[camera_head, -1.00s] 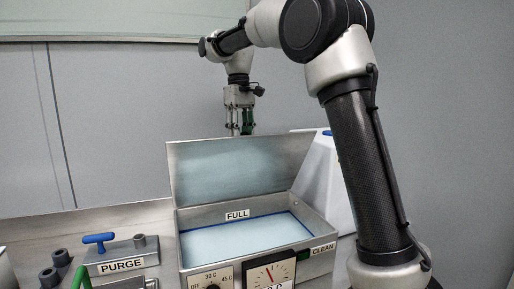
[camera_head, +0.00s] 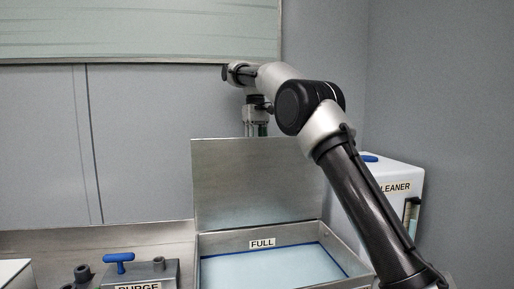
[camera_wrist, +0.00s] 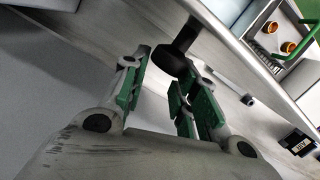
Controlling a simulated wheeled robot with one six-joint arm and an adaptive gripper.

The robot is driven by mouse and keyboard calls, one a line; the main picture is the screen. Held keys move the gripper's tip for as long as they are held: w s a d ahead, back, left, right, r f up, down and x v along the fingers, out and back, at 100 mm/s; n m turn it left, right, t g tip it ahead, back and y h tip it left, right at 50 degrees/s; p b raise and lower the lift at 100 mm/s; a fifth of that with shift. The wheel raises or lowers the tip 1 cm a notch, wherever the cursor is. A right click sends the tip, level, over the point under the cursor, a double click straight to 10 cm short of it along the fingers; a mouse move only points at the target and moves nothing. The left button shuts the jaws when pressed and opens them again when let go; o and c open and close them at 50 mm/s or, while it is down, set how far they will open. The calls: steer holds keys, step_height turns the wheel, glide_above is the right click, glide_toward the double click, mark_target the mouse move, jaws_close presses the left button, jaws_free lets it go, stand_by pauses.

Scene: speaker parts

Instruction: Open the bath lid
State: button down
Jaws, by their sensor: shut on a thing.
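The bath lid (camera_head: 258,185) is a flat metal panel standing raised, close to upright, at the back of the bath. The bath (camera_head: 345,260) is open in front of it, with pale blue liquid inside and a FULL label. My gripper (camera_head: 257,130) is behind the lid's top edge in the head view, fingers pointing down and tips hidden by the lid. In the wrist view my gripper (camera_wrist: 165,68) has its green-padded fingers on either side of a black knob (camera_wrist: 178,50) beside a metal edge. It is shut on this knob, the lid's handle.
A white cleaner container (camera_head: 393,185) stands right of the bath, partly behind my arm. A PURGE block with a blue handle (camera_head: 119,258) stands to the left. The wrist view shows a basket with orange-brown parts (camera_wrist: 288,47) and a green handle.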

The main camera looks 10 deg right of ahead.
steer(key=shift+w+d+f, duration=0.15)
steer(key=shift+d+f, duration=0.05)
steer(key=shift+d, duration=0.2)
stand_by(0.3)
steer(key=c, duration=1.4)
jaws_free()
steer(key=shift+d, duration=0.1)
steer(key=shift+o, duration=1.3)
steer(key=shift+d, duration=0.15)
steer(key=shift+a+r, duration=0.1)
steer(key=shift+a, duration=0.1)
